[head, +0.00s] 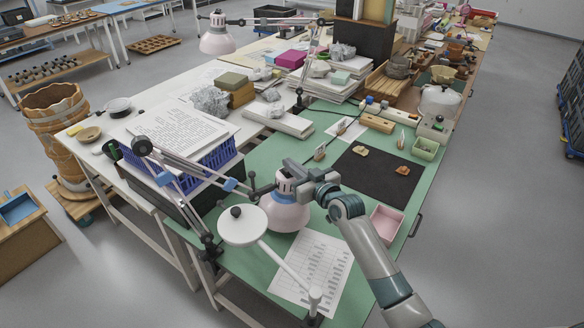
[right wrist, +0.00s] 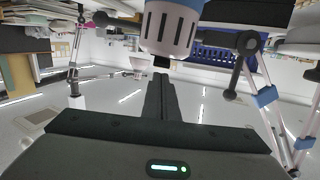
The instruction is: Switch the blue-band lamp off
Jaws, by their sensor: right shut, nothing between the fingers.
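The blue-band lamp (head: 287,214) has a pale pink shade and a white slotted cap, and hangs over the front of the green mat. In the right wrist view its cap (right wrist: 170,25) fills the top middle, with a blue band and a small dark stub at its end. My right gripper (head: 293,168) is shut and empty at the top of the cap, hiding part of it. In the right wrist view the closed fingertips (right wrist: 161,78) are close to the stub; I cannot tell if they touch. I cannot tell whether the lamp is lit. My left gripper is not in view.
The lamp's jointed arm (head: 182,160) runs left past a blue crate (head: 222,155) topped with papers. A white round disc (head: 243,226) on a rod stands in front. A pink tray (head: 386,222) and black mat (head: 365,189) with sherds lie right. Another lamp (head: 217,40) is farther back.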

